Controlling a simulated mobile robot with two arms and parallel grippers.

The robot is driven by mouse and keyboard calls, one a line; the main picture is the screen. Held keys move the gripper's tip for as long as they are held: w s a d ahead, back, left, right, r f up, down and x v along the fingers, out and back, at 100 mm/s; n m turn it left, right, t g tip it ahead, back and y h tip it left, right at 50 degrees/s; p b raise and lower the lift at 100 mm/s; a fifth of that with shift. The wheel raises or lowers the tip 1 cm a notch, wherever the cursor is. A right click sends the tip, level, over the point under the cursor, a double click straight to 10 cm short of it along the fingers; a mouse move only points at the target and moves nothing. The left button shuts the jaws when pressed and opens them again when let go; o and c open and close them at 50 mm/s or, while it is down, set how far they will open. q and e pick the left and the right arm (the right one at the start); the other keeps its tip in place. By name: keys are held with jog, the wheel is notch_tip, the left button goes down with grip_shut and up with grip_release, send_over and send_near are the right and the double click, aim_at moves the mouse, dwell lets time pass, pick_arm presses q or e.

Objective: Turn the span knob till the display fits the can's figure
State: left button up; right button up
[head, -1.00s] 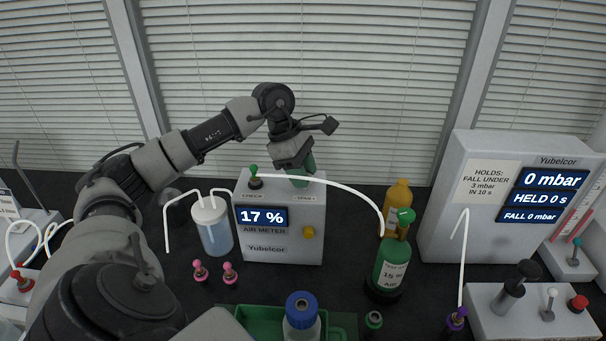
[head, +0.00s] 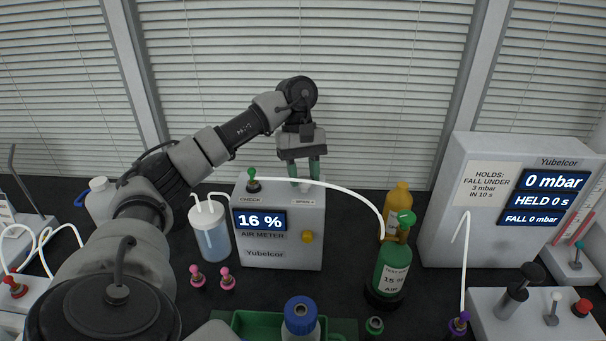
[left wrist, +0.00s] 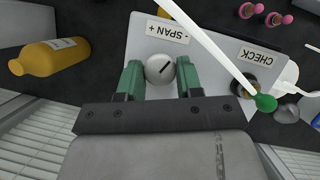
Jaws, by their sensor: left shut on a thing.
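The air meter (head: 280,218) is a pale box whose display (head: 261,220) reads 16 %. The white span knob (left wrist: 160,68) sits on its top beside the "SPAN" label; a dark line marks its face. My left gripper (head: 306,178) reaches down over the meter's top. In the left wrist view its green fingers (left wrist: 159,78) stand on both sides of the knob, shut on it. The green gas can (head: 392,270) stands to the right of the meter, with a label reading 15 and AIR. My right gripper is not in view.
A white hose (head: 345,188) arches from the green-tipped check fitting (head: 252,180) to the can. A washing bottle (head: 210,232) stands left of the meter, a yellow bottle (head: 398,200) behind the can. A green tray (head: 262,322) lies in front. A large pressure unit (head: 480,240) stands right.

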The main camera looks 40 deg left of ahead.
pick_arm(q)
jog(key=m+p, duration=0.1)
jog(key=m, duration=0.2)
jog(key=shift+w+r+g+y+p, duration=0.1)
jog(key=shift+r+g+y+p, duration=0.2)
jog(key=shift+g+y+p, duration=0.1)
jog(key=shift+f+m+y+p, duration=0.1)
jog(key=shift+m+y+p, duration=0.2)
jog(key=shift+m+p, duration=0.5)
jog(key=shift+f+m+g, duration=0.1)
jog(key=shift+m+g, duration=0.2)
jog(key=shift+m, duration=0.1)
jog(key=o, duration=0.9)
jog(key=p+v, duration=0.3)
jog(key=v, duration=0.7)
jog(key=shift+w+r, duration=0.2)
jog(key=shift+r, duration=0.15)
